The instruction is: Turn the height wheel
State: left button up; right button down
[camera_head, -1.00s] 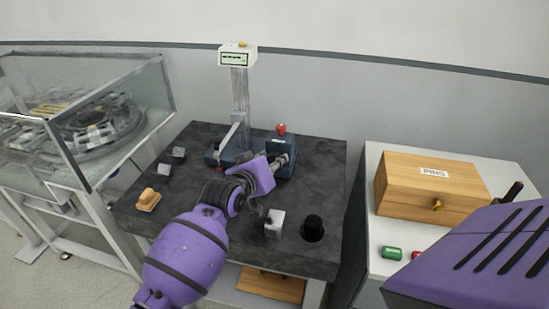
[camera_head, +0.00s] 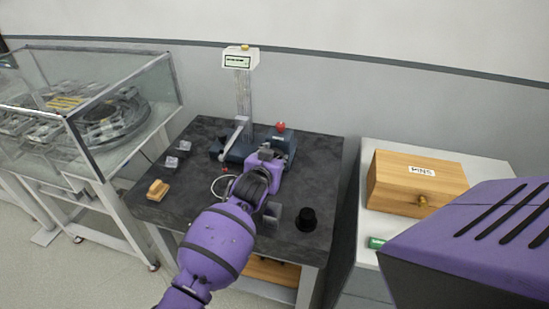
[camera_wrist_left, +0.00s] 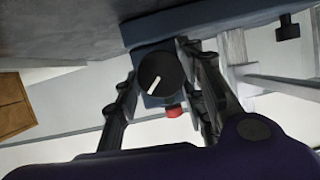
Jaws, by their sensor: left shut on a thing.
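The height wheel (camera_wrist_left: 160,74) is a round black knob with a white mark, on the blue base of the height gauge. It shows in the left wrist view between the fingers of my left gripper (camera_wrist_left: 158,80), which is shut on it. In the head view my left gripper (camera_head: 267,154) is at the front of the gauge's blue base (camera_head: 280,140) and hides the wheel. The gauge's upright column (camera_head: 243,95) carries a white display (camera_head: 240,61) at its top. My right gripper is out of view; only a purple part of my right arm shows.
The dark stone table holds a black cylinder (camera_head: 307,219), a grey block (camera_head: 273,212) and a wooden piece (camera_head: 158,190). A red knob (camera_head: 280,126) tops the blue base. A glass case (camera_head: 130,115) stands left, a wooden pins box (camera_head: 415,182) right.

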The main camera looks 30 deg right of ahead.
pick_arm(q)
jog(key=shift+s+d+r, duration=0.1)
jog(key=shift+d+r, duration=0.05)
jog(key=shift+r, duration=0.1)
jog(key=o, duration=1)
jog(key=shift+o, duration=0.5)
jog(key=shift+f, duration=0.1)
jog(key=shift+a, duration=0.2)
jog(key=v, duration=1.1)
jog(key=shift+s+a+r, duration=0.2)
jog(key=shift+s+r, duration=0.05)
jog(key=shift+s, duration=0.05)
